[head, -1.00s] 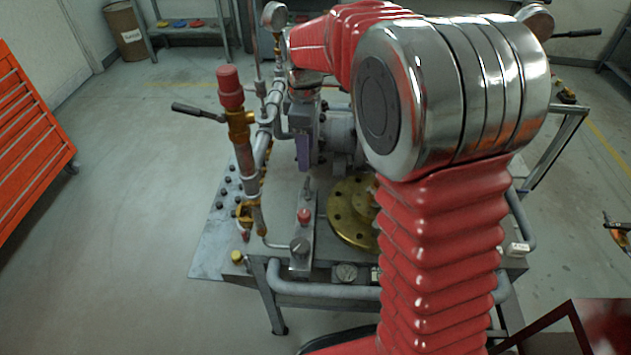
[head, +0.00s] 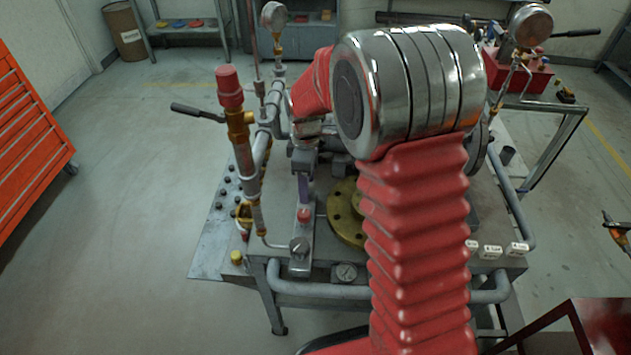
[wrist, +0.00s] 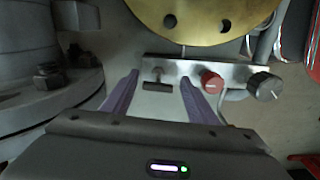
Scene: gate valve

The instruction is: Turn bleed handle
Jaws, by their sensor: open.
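A small dark T-shaped handle (wrist: 157,87) stands at the left end of a metal panel (wrist: 188,71) in the wrist view; I take it as the bleed handle. A red knob (wrist: 211,82) and a black knob (wrist: 265,87) sit to its right. My gripper (wrist: 160,76) is open, its purple fingers on either side of the handle in the picture. Contact cannot be told. In the head view my gripper (head: 305,186) points down at the far end of the panel (head: 301,262), above the red knob (head: 304,215), and the handle is hidden.
A brass flange (head: 345,215) lies right of the panel, partly behind my arm. A brass valve with a red cap (head: 229,85) and black lever (head: 198,112) stands to the left. A grey flange (wrist: 45,85) is close left in the wrist view. Open floor lies left of the bench.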

